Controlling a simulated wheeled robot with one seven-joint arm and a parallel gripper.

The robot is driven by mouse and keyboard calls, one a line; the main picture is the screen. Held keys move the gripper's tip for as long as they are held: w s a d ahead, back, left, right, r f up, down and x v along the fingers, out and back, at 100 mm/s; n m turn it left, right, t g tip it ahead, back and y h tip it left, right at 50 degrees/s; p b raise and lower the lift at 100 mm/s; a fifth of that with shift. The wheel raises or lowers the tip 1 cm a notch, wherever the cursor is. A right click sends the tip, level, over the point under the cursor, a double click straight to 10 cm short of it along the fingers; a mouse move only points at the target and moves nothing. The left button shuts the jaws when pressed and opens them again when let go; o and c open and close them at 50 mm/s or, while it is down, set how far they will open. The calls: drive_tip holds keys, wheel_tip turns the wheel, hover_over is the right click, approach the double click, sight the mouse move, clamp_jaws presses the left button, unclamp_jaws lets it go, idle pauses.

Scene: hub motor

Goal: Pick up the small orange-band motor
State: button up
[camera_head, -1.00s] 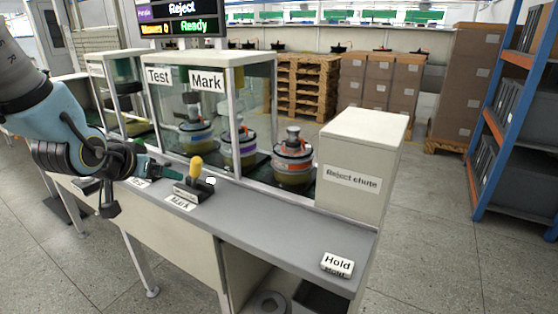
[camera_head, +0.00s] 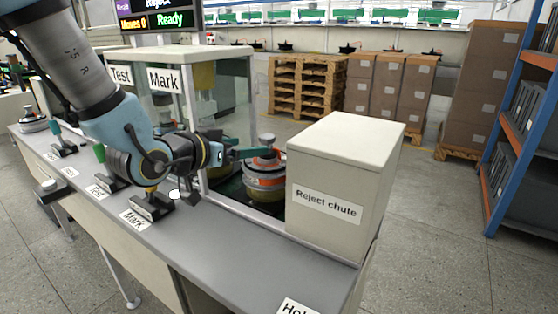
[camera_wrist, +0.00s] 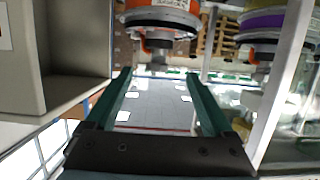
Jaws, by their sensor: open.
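The orange-band motor (camera_head: 264,180) stands upright on the line between the glass enclosure and the Reject chute box. In the wrist view, the orange-band motor (camera_wrist: 160,20) shows at the top, beyond the open green fingers of my gripper (camera_wrist: 158,76). Nothing is between the fingers. Whether a finger touches the motor cannot be told.
A purple-band motor (camera_wrist: 262,24) stands beside it in the wrist view. The Reject chute box (camera_head: 340,190) is close on the right. The glass enclosure's post (camera_head: 190,110) is close behind my wrist. Levers (camera_head: 152,200) stand on the grey counter (camera_head: 225,245), clear toward the front.

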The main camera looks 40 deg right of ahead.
sight(261, 143)
drive_tip(key=shift+w+d+p, duration=0.2)
drive_tip(key=shift+d+p, duration=0.1)
drive_tip(key=shift+d, duration=0.5)
drive_tip(key=p+x, duration=0.1)
drive_tip(key=x, duration=0.3)
drive_tip(key=shift+d+f, duration=0.2)
drive_tip(key=shift+d, duration=0.15)
drive_tip(key=shift+p+x, duration=0.9)
drive_tip(key=shift+x, duration=1.75)
drive_tip(key=shift+s+r, duration=0.1)
drive_tip(key=shift+r, duration=0.05)
drive_tip(key=shift+c, duration=0.2)
clamp_jaws()
drive_tip(key=shift+d+r, duration=0.15)
